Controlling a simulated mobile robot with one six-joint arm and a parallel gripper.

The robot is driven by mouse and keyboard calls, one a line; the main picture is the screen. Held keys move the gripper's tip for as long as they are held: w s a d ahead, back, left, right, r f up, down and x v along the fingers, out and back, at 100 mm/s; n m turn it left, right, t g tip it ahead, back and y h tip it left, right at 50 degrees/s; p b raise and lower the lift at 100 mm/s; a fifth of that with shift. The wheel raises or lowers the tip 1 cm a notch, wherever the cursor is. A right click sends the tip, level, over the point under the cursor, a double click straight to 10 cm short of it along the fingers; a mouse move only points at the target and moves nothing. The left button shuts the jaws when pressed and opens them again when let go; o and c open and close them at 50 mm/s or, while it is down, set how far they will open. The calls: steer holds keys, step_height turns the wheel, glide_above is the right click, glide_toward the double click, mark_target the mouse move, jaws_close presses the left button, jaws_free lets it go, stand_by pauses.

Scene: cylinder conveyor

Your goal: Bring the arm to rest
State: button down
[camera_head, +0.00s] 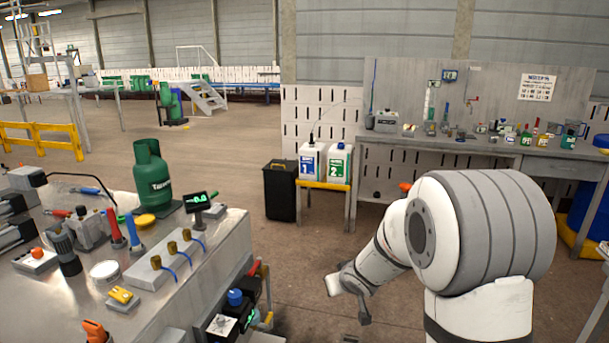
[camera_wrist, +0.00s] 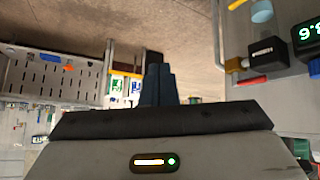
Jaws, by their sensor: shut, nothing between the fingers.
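My arm (camera_head: 372,265) reaches down over the floor to the right of the metal workbench (camera_head: 230,240) in the head view, apart from it. No task object is held.
A green gas cylinder (camera_head: 151,178) stands on the bench beside a small display (camera_head: 196,202). White containers (camera_head: 312,161) sit on a yellow-edged stand beside a black bin (camera_head: 281,190). A cluttered table (camera_head: 480,147) stands behind my arm. Open floor lies at centre.

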steer(key=s+d+r+m+h+p, duration=0.1)
steer(key=s+d+r+m+h, duration=0.1)
steer(key=s+d+r, duration=0.4)
steer(key=s+r+m+g+p, duration=0.1)
steer(key=s+r+g+p, duration=0.1)
steer(key=s, duration=1.1)
steer(key=s+r+g+p, duration=0.1)
steer(key=s+r+g, duration=0.2)
steer(key=s, duration=0.9)
step_height(320, 180, up, 4)
steer(key=shift+s+a+f+m+g+p, duration=0.25)
steer(key=shift+s+m+g+p, duration=0.1)
steer(key=shift+s+m+g, duration=0.05)
